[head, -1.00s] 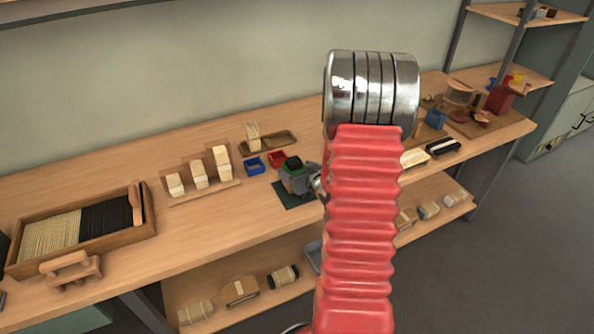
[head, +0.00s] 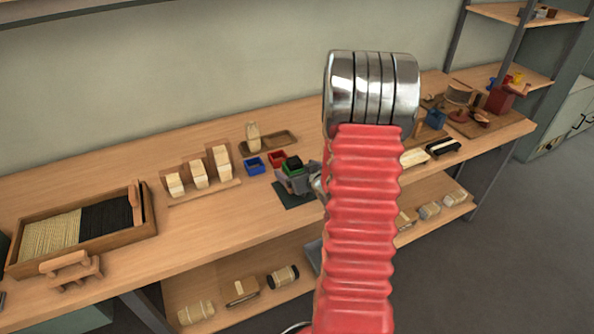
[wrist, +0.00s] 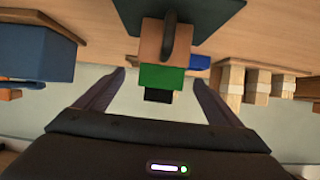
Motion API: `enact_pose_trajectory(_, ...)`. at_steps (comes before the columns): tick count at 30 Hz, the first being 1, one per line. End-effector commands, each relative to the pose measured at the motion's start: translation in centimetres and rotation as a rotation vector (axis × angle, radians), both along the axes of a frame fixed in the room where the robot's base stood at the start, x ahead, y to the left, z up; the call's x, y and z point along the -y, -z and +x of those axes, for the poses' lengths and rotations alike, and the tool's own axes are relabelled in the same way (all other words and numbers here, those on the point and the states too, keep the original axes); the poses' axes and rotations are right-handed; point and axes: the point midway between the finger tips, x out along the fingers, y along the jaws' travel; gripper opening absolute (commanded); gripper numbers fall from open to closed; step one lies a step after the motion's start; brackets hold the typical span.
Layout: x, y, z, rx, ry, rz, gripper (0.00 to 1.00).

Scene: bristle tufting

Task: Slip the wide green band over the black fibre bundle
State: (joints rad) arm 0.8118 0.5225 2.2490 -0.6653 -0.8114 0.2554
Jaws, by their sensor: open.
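The wide green band (wrist: 161,77) sits around the black fibre bundle (wrist: 158,95), against a wooden block (wrist: 150,42) with a dark curved lever. The bundle's black end sticks out past the band in the wrist view. The green band also shows in the head view (head: 292,161), above the dark mat (head: 287,196). My gripper (wrist: 160,85) is open, with one finger on each side of the band and bundle and a gap to both. In the head view my red arm hides part of this spot.
Wooden blocks with pale bundles (head: 198,176) stand further left, then a fibre tray (head: 150,228).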

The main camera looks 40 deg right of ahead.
Motion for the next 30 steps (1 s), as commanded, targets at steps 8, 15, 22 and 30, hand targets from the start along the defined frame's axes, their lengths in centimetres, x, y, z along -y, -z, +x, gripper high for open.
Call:
enact_pose_trajectory(8,-0.2,0.0,-0.9,0.001,0.001,-0.001,0.88)
enact_pose_trajectory(15,-0.6,0.0,-2.1,-0.001,0.001,0.0,0.88)
enact_pose_trajectory(22,-0.9,0.0,-3.2,0.001,0.001,-0.001,0.88)
enact_pose_trajectory(30,-1.3,0.0,-4.4,-0.001,0.001,0.001,0.88)
